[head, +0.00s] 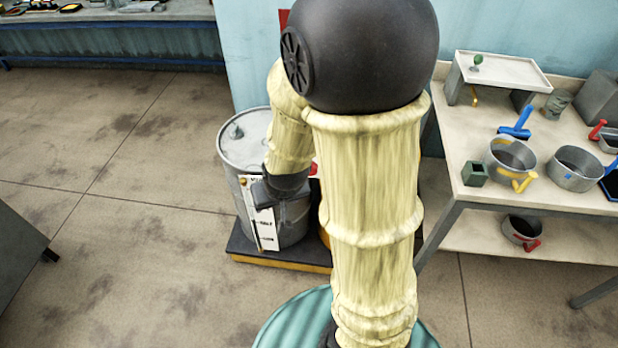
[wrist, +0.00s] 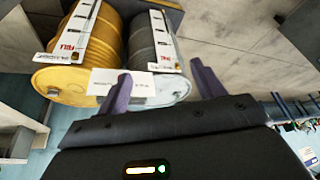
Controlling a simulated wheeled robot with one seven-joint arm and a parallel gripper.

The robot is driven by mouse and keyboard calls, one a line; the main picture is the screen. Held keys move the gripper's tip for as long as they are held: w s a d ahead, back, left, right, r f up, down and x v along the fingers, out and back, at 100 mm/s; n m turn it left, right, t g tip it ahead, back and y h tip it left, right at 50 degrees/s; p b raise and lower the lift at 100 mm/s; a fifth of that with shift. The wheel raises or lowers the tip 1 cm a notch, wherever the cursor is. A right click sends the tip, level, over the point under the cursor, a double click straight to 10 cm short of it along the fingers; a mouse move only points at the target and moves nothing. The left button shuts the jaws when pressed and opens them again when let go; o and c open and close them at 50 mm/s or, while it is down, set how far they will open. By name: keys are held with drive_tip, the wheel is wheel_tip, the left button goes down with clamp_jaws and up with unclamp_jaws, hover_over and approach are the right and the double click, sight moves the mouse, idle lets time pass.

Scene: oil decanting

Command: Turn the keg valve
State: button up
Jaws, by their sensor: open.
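A grey keg (head: 232,155) stands on a dark, yellow-edged base behind my arm in the head view. In the wrist view the grey keg (wrist: 174,88) lies beyond my fingers, beside a yellow keg (wrist: 70,88). Each keg has a white marked strip on its front. In the head view the yellow keg is almost wholly hidden behind my arm.
A bench (head: 455,190) at the right holds several pots and a raised white tray (head: 505,70). Another pot (head: 522,230) sits on its lower shelf. A grey surface (head: 15,255) stands at the far left. The floor left of the grey keg is clear.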

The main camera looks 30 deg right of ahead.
drive_tip(key=w+d+f+t+h+b, duration=0.2)
drive_tip(key=d+f+t+h+b, duration=0.1)
drive_tip(key=f+b, duration=0.2)
drive_tip(key=w+d+f+n+t+h+b, duration=0.1)
drive_tip(key=w+d+f+t+h+b, duration=0.1)
drive_tip(key=f, duration=0.7)
drive_tip(key=w+d+f+t+h+b, duration=0.3)
drive_tip(key=f+t+h+b, duration=0.2)
drive_tip(key=f+b, duration=0.2)
drive_tip(key=shift+d+f+n+t+b, duration=0.3)
drive_tip(key=shift+d+f+b, duration=0.05)
drive_tip(key=shift+b, duration=0.05)
drive_tip(key=b+x, duration=0.4)
drive_tip(key=b, duration=0.1)
drive_tip(key=shift+w+f, duration=0.25)
drive_tip(key=shift+w, duration=0.15)
drive_tip(key=b, duration=0.4)
drive_tip(key=shift+w+d, duration=0.25)
drive_tip(key=shift+w, duration=0.1)
